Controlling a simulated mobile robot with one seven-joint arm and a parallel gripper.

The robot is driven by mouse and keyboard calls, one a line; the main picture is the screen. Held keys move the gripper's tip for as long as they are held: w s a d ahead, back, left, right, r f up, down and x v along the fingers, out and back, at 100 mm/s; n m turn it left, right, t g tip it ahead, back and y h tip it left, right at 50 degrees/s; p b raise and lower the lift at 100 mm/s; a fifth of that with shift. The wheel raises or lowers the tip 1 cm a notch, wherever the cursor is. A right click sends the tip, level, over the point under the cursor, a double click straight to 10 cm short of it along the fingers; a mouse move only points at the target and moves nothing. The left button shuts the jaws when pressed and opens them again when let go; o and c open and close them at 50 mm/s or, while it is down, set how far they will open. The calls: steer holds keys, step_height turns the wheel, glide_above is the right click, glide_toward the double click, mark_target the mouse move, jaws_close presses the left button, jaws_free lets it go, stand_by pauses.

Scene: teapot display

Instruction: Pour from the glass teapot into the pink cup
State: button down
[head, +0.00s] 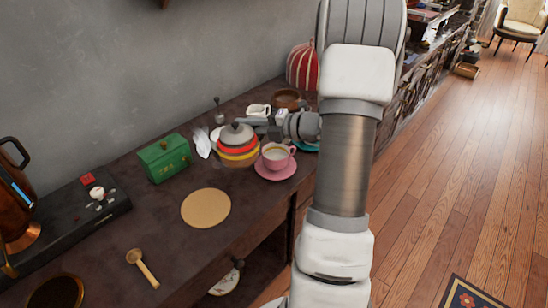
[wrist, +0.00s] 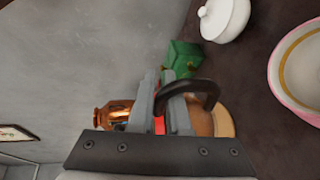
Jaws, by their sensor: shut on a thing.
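A round pot (head: 238,145) with a grey lid and red, orange and yellow bands stands out just left of the cup in the head view; I take it for the teapot. My gripper (head: 252,123) reaches in from the right behind it. In the wrist view my gripper (wrist: 168,80) is shut at a dark curved handle (wrist: 206,90); the pot's body is mostly hidden there. I cannot tell whether it is clear of the table. The pink cup (head: 276,155), with something pale inside, stands upright on a pink saucer (head: 262,170); a pink rim shows in the wrist view (wrist: 274,90).
A green tea box (head: 165,158) and a round tan mat (head: 206,208) lie to the left. A copper kettle (head: 15,205) and a wooden scoop (head: 142,266) are farther left. A white creamer (head: 258,111), wooden bowl (head: 286,97) and red striped vase (head: 302,66) stand behind.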

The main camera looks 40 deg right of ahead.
steer(key=shift+r, duration=0.1)
stand_by(0.3)
steer(key=s+a+f+n+g+y, duration=0.1)
steer(key=a+f+n+g+y, duration=0.1)
steer(key=a, duration=0.8)
steer(key=s+a+f+n+g+y, duration=0.1)
steer(key=a+f+n+g+y, duration=0.1)
steer(key=a, duration=0.8)
steer(key=shift+a+f+n+g+y, duration=0.15)
steer(key=shift+f+n+g+y, duration=0.15)
steer(key=shift+n+y, duration=0.15)
steer(key=shift+s, duration=0.1)
